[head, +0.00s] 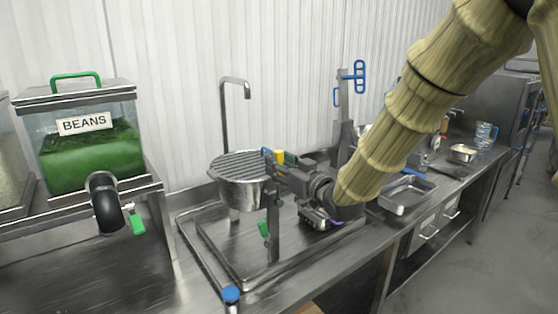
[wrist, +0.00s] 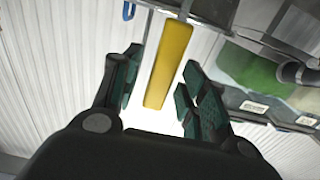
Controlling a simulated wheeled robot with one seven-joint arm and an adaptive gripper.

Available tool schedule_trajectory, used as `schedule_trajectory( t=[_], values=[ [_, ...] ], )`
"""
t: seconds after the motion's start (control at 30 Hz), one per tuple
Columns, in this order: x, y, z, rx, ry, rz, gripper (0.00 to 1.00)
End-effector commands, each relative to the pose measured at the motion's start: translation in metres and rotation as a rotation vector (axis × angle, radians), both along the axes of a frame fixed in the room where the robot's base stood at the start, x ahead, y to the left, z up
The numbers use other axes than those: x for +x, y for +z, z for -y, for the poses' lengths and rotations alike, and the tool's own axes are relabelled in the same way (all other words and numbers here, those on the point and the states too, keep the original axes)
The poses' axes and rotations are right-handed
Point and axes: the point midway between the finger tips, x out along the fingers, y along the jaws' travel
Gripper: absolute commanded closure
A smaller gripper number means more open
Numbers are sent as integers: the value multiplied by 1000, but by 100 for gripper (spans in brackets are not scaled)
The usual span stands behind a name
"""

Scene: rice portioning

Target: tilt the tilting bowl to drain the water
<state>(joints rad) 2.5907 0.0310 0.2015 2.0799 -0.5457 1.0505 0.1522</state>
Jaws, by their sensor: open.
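The tilting bowl (head: 240,192) is a round steel bowl with a ribbed grate across its top. It sits level on a stand above a shallow steel basin, and its inside and any water are hidden by the grate. A yellow handle (head: 280,156) is at its right side. My gripper (head: 282,170) is at that side of the bowl. In the wrist view, the yellow handle (wrist: 168,65) stands between the two spread fingers of my gripper (wrist: 160,88), with gaps on both sides. The gripper is open and holds nothing.
The basin (head: 212,250) lies under the bowl, with a tall faucet (head: 223,115) behind. A green-filled beans dispenser (head: 88,150) stands left. A steel tray (head: 407,195) sits on the counter to the right. A post with a blue handle (head: 360,76) rises behind my arm.

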Motion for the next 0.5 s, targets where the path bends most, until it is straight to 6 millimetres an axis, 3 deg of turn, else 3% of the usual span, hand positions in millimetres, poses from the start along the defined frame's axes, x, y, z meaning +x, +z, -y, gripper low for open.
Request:
schedule_trajectory(
  t=[0.47,0.5],
  values=[
    [10,0,-8,0,0,0,57],
    [10,0,-8,0,0,0,61]
  ],
)
